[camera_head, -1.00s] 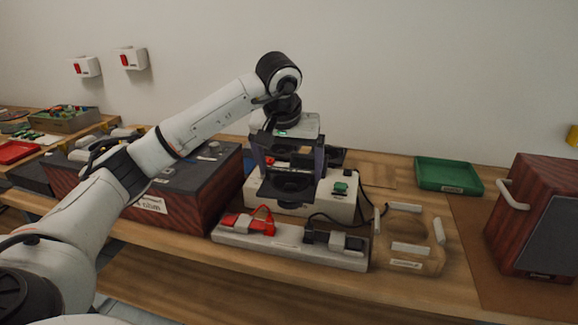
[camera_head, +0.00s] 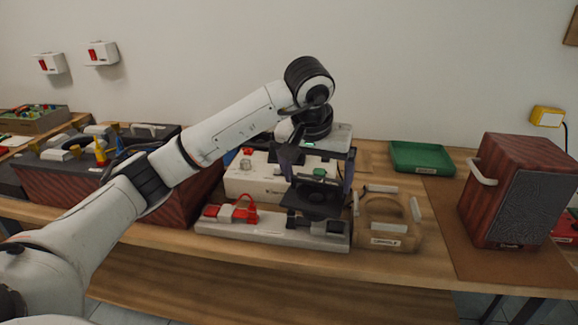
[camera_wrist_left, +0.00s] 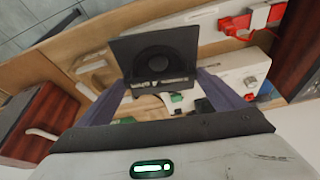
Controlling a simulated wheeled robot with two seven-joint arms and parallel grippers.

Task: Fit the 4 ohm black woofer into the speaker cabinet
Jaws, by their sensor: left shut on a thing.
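My left gripper (camera_head: 315,172) is shut on a black square-framed woofer (camera_head: 308,203) with a round cone. It holds the woofer above the bench, in front of the white tester box (camera_head: 247,178). In the left wrist view the woofer (camera_wrist_left: 158,58) sits between the two fingers (camera_wrist_left: 165,92). A dark red wooden cabinet (camera_head: 195,207) with a dark top lies at the left; my arm hides part of it. Another red wooden cabinet (camera_head: 477,207) with a handle and grey front stands at the right. I cannot tell which one takes the woofer. My right gripper is out of view.
A white strip (camera_head: 270,232) with red and black clamps lies at the bench's front edge, below the woofer. A labelled wooden holder (camera_head: 388,228) is right of it. A green tray (camera_head: 422,157) is behind. Tools and cables crowd the left cabinet's top.

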